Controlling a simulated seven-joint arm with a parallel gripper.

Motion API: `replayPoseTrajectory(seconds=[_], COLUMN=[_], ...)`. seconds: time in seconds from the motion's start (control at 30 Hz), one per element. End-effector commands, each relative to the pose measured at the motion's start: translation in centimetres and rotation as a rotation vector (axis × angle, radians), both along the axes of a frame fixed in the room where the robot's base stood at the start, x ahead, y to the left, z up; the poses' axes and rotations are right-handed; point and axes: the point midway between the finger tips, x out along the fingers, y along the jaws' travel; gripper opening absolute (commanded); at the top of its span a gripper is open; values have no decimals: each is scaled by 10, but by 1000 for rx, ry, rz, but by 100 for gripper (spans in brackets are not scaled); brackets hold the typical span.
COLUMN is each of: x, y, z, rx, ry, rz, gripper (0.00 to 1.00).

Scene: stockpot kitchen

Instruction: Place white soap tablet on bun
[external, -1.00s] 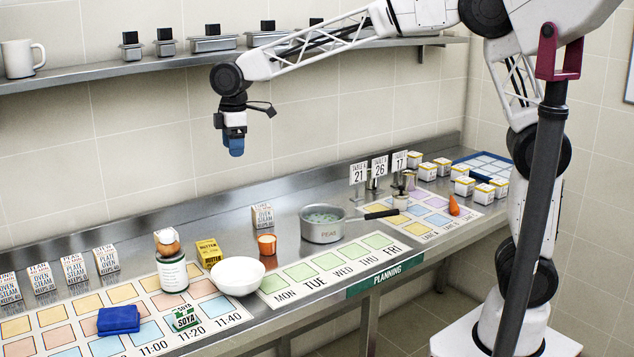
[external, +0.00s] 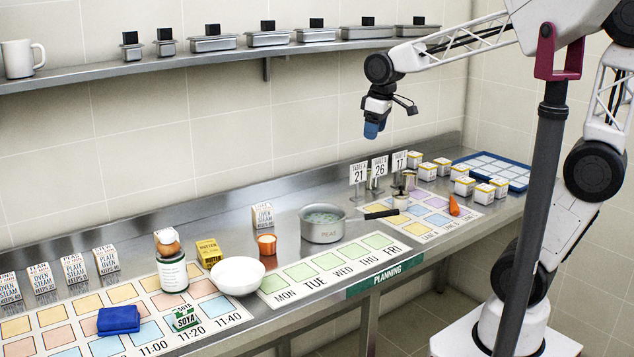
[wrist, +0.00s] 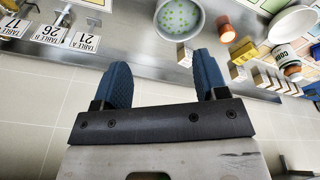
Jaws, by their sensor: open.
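The brown bun (external: 169,248) sits on top of a dark green jar with a white label (external: 173,273) at the left of the counter. A small pale piece (external: 165,236), which looks like the white soap tablet, lies on the bun. In the wrist view the jar (wrist: 283,50) and bun (wrist: 292,71) show small at the right edge; the tablet is too small there to make out. My gripper (external: 371,132) is high above the counter, right of the pot and well away from the bun. Its blue fingers (wrist: 160,63) are apart with nothing between them.
A white bowl (external: 237,276), yellow butter box (external: 209,252), orange cup (external: 267,244) and steel pot (external: 322,226) stand on the counter. Number signs (external: 379,167) and several small boxes stand farther right. A shelf (external: 190,60) runs along the wall.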

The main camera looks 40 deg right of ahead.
Motion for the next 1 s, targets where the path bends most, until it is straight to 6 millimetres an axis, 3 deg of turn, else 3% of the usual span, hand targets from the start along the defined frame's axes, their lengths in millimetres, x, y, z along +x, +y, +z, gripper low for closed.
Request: replayPoseTrajectory(seconds=[0.1, 0.3, 0.6, 0.8, 1.0], x=[-30, -81, -148, -168, -170], y=[-33, -78, -122, -132, -133], z=[-9, -29, -64, -76, -77], rx=[10, 28, 50, 57, 58], ry=[-12, -31, -58, -65, -66], rz=[-96, -258, -464, -524, -531], gripper=[66, 66, 66, 66, 66])
